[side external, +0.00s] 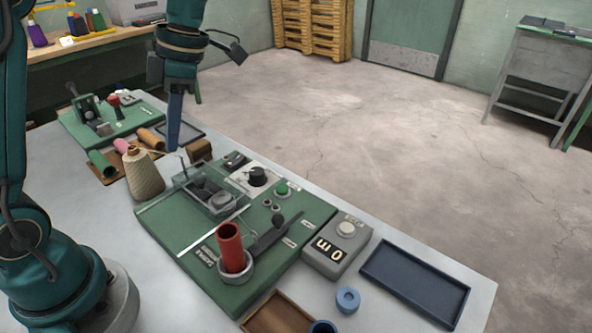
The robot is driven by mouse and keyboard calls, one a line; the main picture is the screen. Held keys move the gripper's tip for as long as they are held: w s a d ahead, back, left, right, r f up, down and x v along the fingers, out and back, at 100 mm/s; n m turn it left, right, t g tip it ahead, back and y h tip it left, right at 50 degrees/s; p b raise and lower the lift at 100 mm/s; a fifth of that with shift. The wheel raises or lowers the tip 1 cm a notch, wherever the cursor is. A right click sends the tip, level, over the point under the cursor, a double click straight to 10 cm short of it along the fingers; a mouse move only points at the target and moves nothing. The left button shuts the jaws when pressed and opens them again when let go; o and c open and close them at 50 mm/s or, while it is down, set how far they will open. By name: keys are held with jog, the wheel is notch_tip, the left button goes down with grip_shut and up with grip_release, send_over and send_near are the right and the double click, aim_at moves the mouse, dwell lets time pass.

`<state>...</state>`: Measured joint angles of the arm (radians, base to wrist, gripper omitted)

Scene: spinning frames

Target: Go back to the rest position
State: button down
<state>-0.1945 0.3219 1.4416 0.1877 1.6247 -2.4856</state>
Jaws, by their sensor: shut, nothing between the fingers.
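My gripper (174,138) hangs from the teal arm at the upper left of the table, fingers pointing down and closed together. It holds nothing. Its tips are above the table between the beige yarn cone (143,174) and a small brown block (200,150); the exact height is hard to tell. The green spinning frame (165,222) stands in front of it, to the lower right, apart from the gripper. A red tube (231,245) stands upright in a grey round holder (236,268) on the frame's near side.
The frame carries a black dial (258,176), a green button (283,189) and a dark lever (277,231). A grey counter box (335,247), an empty dark blue tray (415,283) and a blue ring (347,300) lie rightward. Coloured tubes (102,163) and another green device (110,122) are left.

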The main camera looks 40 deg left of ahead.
jog(key=s+d+r+m+t, duration=0.4)
jog(key=s+d+m+t, duration=0.1)
jog(key=m, duration=0.3)
jog(key=d+f+m+t, duration=0.1)
jog(key=m, duration=0.6)
jog(key=s+d+f+m+t+h, duration=0.1)
jog(key=m, duration=0.7)
jog(key=s+d+f+m+t, duration=0.1)
jog(key=f+m, duration=0.1)
jog(key=m, duration=0.5)
jog(key=shift+s+d+m+t+h, duration=0.15)
jog(key=shift+d+m+t+h, duration=0.15)
jog(key=shift+d+t, duration=0.1)
